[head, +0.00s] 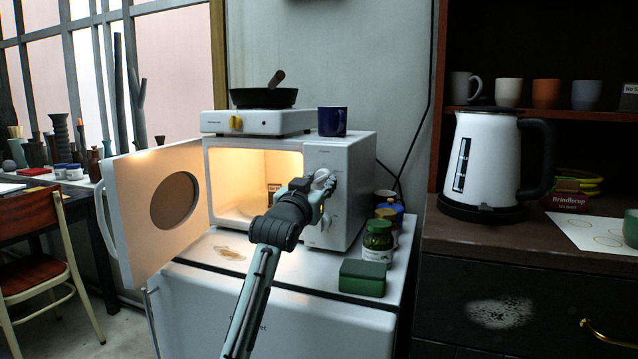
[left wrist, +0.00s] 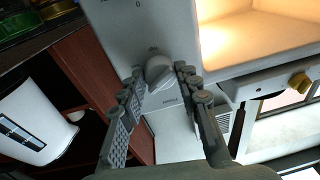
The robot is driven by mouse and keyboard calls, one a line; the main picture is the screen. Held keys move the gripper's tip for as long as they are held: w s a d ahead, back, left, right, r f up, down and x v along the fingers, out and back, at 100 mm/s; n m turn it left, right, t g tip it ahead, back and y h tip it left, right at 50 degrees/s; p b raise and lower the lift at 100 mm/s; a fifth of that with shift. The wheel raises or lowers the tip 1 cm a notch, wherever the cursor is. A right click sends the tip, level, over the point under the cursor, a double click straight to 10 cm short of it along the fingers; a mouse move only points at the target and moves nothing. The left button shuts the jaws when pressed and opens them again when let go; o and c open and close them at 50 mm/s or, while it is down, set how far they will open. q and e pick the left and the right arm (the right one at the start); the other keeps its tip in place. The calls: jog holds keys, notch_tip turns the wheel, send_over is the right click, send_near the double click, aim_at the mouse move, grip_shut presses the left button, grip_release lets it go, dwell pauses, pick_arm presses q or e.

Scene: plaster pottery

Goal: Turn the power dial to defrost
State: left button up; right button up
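The white microwave (head: 345,155) stands with its door (head: 150,190) swung open to the left and its inside lit. Its control panel is on the right of the opening. A pale round dial with a raised grip bar (left wrist: 158,72) shows in the left wrist view; it also shows in the head view (head: 322,176), partly covered. My left gripper (head: 322,188) is at the panel, with its fingers (left wrist: 160,80) on either side of the dial. Small gaps seem to show between fingers and dial. The dial's markings are too small to read. My right gripper is out of view.
A hotplate (head: 255,122) with a black pan (head: 264,98) and a blue mug (head: 332,122) stand on the microwave. A green jar (head: 377,240) and a green block (head: 363,278) sit front right below the panel. A white kettle (head: 486,160) stands farther right.

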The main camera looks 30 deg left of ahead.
pick_arm(q)
jog(key=o, duration=0.5)
jog(key=v, duration=1.2)
